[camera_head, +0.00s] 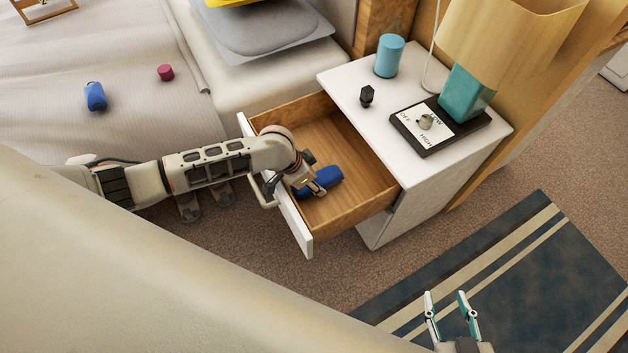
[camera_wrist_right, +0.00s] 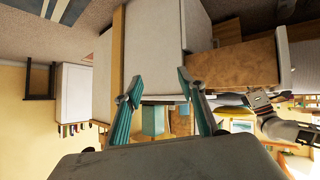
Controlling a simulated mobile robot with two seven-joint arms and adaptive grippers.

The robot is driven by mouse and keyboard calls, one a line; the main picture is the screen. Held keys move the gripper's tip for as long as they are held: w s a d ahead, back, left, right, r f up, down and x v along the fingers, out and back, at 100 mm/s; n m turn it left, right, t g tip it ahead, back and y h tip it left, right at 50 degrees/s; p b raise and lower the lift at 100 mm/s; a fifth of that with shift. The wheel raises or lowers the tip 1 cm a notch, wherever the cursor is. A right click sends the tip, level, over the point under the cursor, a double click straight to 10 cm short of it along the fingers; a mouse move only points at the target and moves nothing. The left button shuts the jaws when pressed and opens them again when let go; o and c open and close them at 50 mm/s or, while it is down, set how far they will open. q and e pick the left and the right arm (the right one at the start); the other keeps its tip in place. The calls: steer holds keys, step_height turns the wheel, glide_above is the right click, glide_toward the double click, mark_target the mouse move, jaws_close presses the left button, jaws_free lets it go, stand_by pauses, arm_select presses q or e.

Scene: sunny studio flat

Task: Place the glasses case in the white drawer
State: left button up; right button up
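The blue glasses case (camera_head: 325,180) lies in the pulled-out white drawer (camera_head: 306,236), near its front end on the wooden floor. My left gripper (camera_head: 316,187) reaches over the drawer front and is at the case, with a finger across part of it. I cannot tell whether its fingers are closed on the case or merely around it. My right gripper (camera_head: 446,297) is open and empty above the floor at the lower right, away from the drawer. Its teal fingers also show spread apart in the right wrist view (camera_wrist_right: 160,88).
The white cabinet top (camera_head: 345,78) holds a turquoise cylinder (camera_head: 389,56), a small black object (camera_head: 367,95), a dial board (camera_head: 424,122) and a lamp (camera_head: 467,92). A blue object (camera_head: 95,96) and a pink cylinder (camera_head: 165,72) lie on the bed (camera_head: 60,135). The drawer's back is clear.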

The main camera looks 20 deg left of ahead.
arm_select(q)
steer(key=o, duration=1.2)
steer(key=shift+f, duration=0.1)
steer(key=shift+c, duration=0.2)
arm_select(e)
steer(key=shift+s+d+f, duration=0.1)
steer(key=shift+s+f, duration=0.3)
steer(key=shift+s, duration=0.05)
arm_select(q)
steer(key=shift+r, duration=0.5)
steer(key=p+v, duration=0.1)
steer(key=v, duration=0.2)
steer(key=p+v, duration=0.1)
steer(key=v, duration=0.1)
steer(key=shift+w+r+p, duration=0.2)
steer(key=shift+p, duration=0.1)
steer(key=p+v, duration=0.2)
steer(key=v, duration=0.4)
steer(key=shift+s, duration=0.4)
arm_select(e)
steer(key=shift+s+d+r+h, duration=0.3)
steer(key=shift+s+d+r, duration=0.1)
steer(key=shift+d, duration=0.15)
steer(key=shift+w, duration=0.1)
